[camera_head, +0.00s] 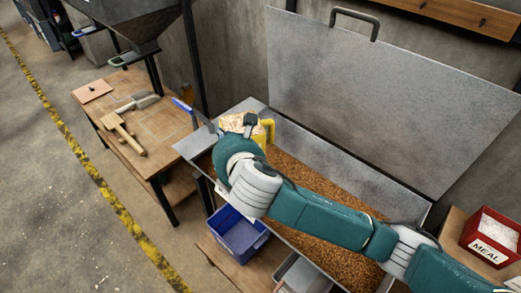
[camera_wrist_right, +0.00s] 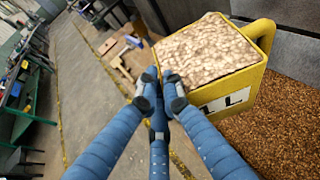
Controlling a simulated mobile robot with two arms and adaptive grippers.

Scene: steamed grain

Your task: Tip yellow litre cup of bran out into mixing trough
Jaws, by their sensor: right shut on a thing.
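The yellow litre cup (camera_head: 268,130), heaped with pale bran flakes (camera_wrist_right: 207,50), is at the far left end of the mixing trough (camera_head: 325,155). It also shows close up in the right wrist view (camera_wrist_right: 237,107), with a handle and a partly hidden "L" label. It looks roughly upright, its bran still inside. My right gripper (camera_head: 235,125) is shut on the cup; its blue fingers also show in the right wrist view (camera_wrist_right: 163,88). My arm hides part of the trough. Brown grain (camera_head: 320,185) covers the trough floor. My left gripper is not in view.
The trough's lid (camera_head: 385,85) stands raised behind it. A blue-handled tool (camera_head: 182,105) is at the trough's left end. A blue bin (camera_head: 238,238) sits below in front. A red MEAL box (camera_head: 492,240) stands at right. A wooden bench (camera_head: 150,125) holds a mallet and brush.

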